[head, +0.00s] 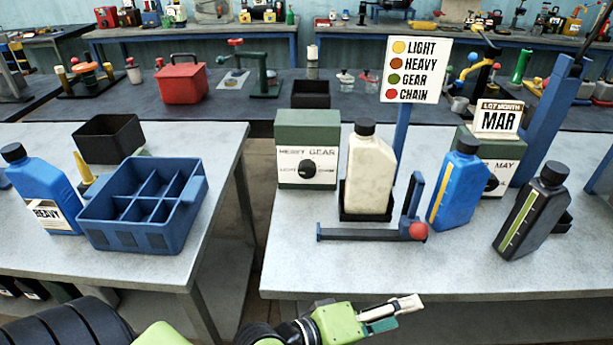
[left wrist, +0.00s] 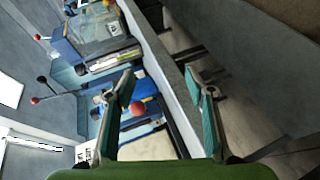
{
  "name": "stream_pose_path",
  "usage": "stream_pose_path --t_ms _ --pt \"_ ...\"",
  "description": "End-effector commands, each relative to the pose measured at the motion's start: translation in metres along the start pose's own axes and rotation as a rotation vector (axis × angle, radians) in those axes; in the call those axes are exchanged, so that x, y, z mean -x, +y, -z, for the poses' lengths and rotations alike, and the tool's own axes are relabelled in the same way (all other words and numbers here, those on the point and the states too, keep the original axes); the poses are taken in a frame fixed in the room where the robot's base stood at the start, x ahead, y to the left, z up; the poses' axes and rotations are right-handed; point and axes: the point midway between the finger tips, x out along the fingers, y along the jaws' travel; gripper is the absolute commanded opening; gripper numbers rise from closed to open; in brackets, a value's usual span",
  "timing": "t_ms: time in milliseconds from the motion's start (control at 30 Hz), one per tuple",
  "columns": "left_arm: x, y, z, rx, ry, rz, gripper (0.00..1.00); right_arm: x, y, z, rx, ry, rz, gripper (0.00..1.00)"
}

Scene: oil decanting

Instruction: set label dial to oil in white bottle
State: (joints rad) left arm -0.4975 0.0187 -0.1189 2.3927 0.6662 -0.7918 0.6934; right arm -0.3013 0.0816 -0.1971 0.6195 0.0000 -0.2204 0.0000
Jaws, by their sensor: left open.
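The white bottle (head: 370,172) with a black cap stands upright in a black holder on the right-hand table. The label dial (head: 307,168) is a black knob on a dark green box (head: 307,128), left of the bottle. Its plate reads HEAVY and GEAR above; the smaller words below and the knob's pointing are hard to read. A sign (head: 415,68) lists LIGHT, HEAVY, GEAR and CHAIN with yellow, brown, green and red dots. My left gripper (head: 397,315) is open and empty, in front of the table's front edge. Its spread fingers also show in the left wrist view (left wrist: 160,92).
A blue lever fixture with a red ball (head: 418,231) stands before the white bottle. A blue crate (head: 145,232) is on the left table, across a gap.

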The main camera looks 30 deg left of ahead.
Motion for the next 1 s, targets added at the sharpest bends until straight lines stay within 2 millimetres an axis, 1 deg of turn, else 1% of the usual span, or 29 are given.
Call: stream_pose_path --t_ms 33,67,100,167,200,267,300,333,367,400,467,500,600,700,767,867,967,1000 --pt "-0.002 0.031 0.014 0.165 0.042 -0.124 0.49 0.0 0.001 0.001 0.0 0.001 -0.001 0.34" --pt "-0.001 0.049 0.024 0.277 0.065 -0.202 0.49 0.0 0.001 0.001 0.0 0.001 -0.001 0.34" --pt "0.003 0.071 0.04 0.439 0.093 -0.311 0.49 0.0 0.001 0.001 0.0 0.001 -0.001 0.34" --pt "0.013 0.098 0.071 0.699 0.13 -0.483 0.49 0.0 0.001 0.001 0.0 0.001 -0.001 0.34" --pt "0.023 0.11 0.093 0.883 0.149 -0.599 0.49 0.0 0.001 0.001 0.0 0.002 -0.001 0.34" --pt "0.039 0.117 0.128 1.158 0.172 -0.771 0.49 0.0 0.001 0.001 0.0 0.002 -0.001 0.34" --pt "0.051 0.115 0.15 1.338 0.183 -0.882 0.49 0.0 0.001 0.001 0.001 0.002 -0.001 0.34" --pt "0.059 0.11 0.166 1.467 0.191 -0.963 0.49 0.0 0.001 0.001 0.001 0.002 -0.001 0.34" --pt "0.066 0.103 0.18 1.591 0.197 -1.04 0.49 0.0 0.001 0.001 0.001 0.002 -0.001 0.34" --pt "0.075 0.091 0.196 1.747 0.204 -1.139 0.49 0.0 0.001 0.002 0.001 0.002 -0.001 0.34" --pt "0.084 0.07 0.213 1.952 0.216 -1.27 0.49 0.0 0.001 0.002 0.002 0.002 -0.001 0.34" --pt "0.089 0.055 0.222 2.07 0.224 -1.347 0.49 0.0 0.0 0.002 0.002 0.003 0.0 0.34" --pt "0.095 0.023 0.232 2.289 0.242 -1.498 0.49 0.0 0.0 0.002 0.003 0.003 0.0 0.34" --pt "0.097 0.003 0.235 2.413 0.257 -1.588 0.49 0.0 0.0 0.002 0.004 0.003 0.001 0.34" --pt "0.097 -0.003 0.237 2.448 0.263 -1.614 0.49 0.001 0.0 0.002 0.004 0.003 0.001 0.34" --pt "0.094 -0.005 0.245 2.464 0.262 -1.627 0.49 0.005 -0.001 0.003 0.004 0.003 0.001 0.34" --pt "0.089 -0.004 0.259 2.461 0.262 -1.626 0.49 0.011 -0.002 0.003 0.003 0.004 0.003 0.34" --pt "0.086 -0.003 0.267 2.459 0.262 -1.626 0.49 0.013 -0.002 0.004 0.003 0.004 0.003 0.34"
